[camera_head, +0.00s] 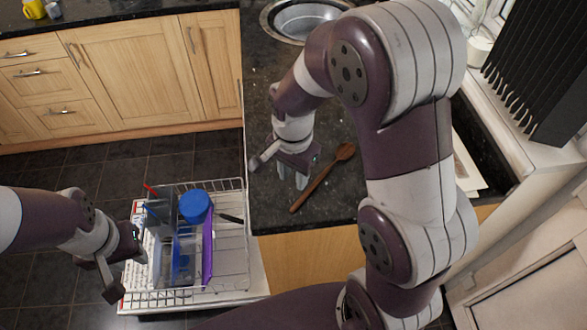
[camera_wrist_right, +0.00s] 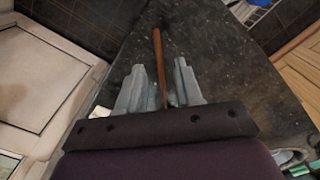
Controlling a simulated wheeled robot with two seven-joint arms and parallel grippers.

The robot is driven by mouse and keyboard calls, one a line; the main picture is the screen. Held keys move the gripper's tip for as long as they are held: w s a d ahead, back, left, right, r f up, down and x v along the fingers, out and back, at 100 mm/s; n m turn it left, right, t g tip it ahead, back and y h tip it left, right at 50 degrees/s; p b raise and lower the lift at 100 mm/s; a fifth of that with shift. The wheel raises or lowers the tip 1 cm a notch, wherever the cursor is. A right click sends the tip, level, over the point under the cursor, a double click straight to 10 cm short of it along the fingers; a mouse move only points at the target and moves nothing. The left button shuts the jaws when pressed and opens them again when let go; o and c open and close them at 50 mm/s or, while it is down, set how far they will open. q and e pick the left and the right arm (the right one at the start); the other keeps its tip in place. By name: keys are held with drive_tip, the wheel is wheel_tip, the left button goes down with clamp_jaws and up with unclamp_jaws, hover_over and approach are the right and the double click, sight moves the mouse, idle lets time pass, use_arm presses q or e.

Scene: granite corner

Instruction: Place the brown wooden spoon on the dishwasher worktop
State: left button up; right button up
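The brown wooden spoon (camera_head: 323,180) lies on the dark speckled worktop (camera_head: 345,212), close to its front edge, its bowl toward the back right. My right gripper (camera_head: 291,177) is over the worktop just left of the spoon in the head view. In the right wrist view, the fingers of my right gripper (camera_wrist_right: 159,75) are spread. The spoon's handle (camera_wrist_right: 157,48) runs into the gap between them; I cannot tell whether they touch it. My left gripper (camera_head: 137,252) is at the left side of the dish rack; its finger opening is unclear.
The pulled-out dish rack (camera_head: 232,255) holds a blue cup (camera_head: 195,205), a purple board (camera_head: 208,248) and other items. A sink (camera_head: 305,20) is at the back. A black slatted object (camera_head: 540,75) stands at the right. Wooden cabinets (camera_head: 130,75) line the back left.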

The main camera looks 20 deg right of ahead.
drive_tip(key=s+d+n+t, duration=0.1)
drive_tip(key=s+d+n, duration=0.1)
drive_tip(key=s+n, duration=0.5)
drive_tip(key=n, duration=0.4)
drive_tip(key=shift+r, duration=0.4)
drive_tip(key=shift+w, duration=0.1)
